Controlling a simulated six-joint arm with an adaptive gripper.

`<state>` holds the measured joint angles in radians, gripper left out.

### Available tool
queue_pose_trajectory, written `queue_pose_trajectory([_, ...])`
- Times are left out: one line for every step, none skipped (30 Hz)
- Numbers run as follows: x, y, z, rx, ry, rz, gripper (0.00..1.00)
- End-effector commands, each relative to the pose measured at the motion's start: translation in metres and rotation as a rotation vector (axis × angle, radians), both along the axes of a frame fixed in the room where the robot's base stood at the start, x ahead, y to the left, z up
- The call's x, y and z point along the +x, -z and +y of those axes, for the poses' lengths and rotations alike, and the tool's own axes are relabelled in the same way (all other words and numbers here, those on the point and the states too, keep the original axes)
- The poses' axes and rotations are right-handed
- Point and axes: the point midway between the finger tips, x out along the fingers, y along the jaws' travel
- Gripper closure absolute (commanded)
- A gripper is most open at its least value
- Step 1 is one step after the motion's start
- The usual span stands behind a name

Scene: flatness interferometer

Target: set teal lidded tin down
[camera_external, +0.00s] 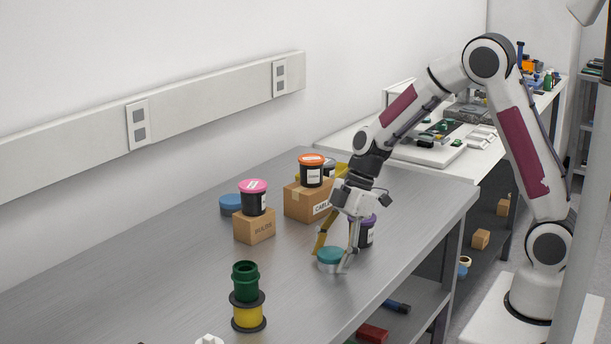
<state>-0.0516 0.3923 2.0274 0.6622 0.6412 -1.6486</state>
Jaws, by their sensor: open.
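The teal lidded tin (330,257) is a low round tin with a teal lid and a pale side. It rests upright on the grey metal table, near the table's right front edge. My gripper (330,262) points down over it with its fingers spread, one at the tin's left and one at its right. The fingers are open; I cannot tell whether either one touches the tin.
A black jar with a purple lid (366,232) stands close behind my gripper. Cardboard boxes (254,227) carry black jars with pink (253,197) and orange lids (311,170). A blue tin (231,205) and stacked green and yellow spools (246,296) stand left.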

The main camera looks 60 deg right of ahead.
Motion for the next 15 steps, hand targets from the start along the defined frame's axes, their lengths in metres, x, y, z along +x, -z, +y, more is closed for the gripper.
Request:
queue_pose_trajectory([0.0001,-0.0001,0.0,0.0,0.0,0.0,0.36])
queue_pose_trajectory([0.0001,-0.0001,-0.0001,0.0,0.0,0.0,0.36])
queue_pose_trajectory([0.0001,-0.0002,0.0,0.0,0.0,0.0,0.36])
queue_pose_trajectory([0.0001,-0.0002,0.0,0.0,0.0,0.0,0.36])
queue_pose_trajectory([0.0001,-0.0002,0.0,0.0,0.0,0.0,0.36])
queue_pose_trajectory([0.0001,-0.0002,0.0,0.0,0.0,0.0,0.36])
queue_pose_trajectory([0.0001,-0.0002,0.0,0.0,0.0,0.0,0.41])
queue_pose_trajectory([0.0001,-0.0002,0.0,0.0,0.0,0.0,0.49])
queue_pose_trajectory([0.0001,-0.0002,0.0,0.0,0.0,0.0,0.59])
queue_pose_trajectory([0.0001,-0.0003,-0.0001,0.0,0.0,0.0,0.67])
queue_pose_trajectory([0.0001,-0.0002,0.0,0.0,0.0,0.0,0.75])
queue_pose_trajectory([0.0001,-0.0002,0.0,0.0,0.0,0.0,0.79])
queue_pose_trajectory([0.0001,-0.0002,0.0,0.0,0.0,0.0,0.79])
queue_pose_trajectory([0.0001,-0.0002,0.0,0.0,0.0,0.0,0.79])
queue_pose_trajectory([0.0002,-0.0004,0.0,0.0,0.0,-0.001,0.82])
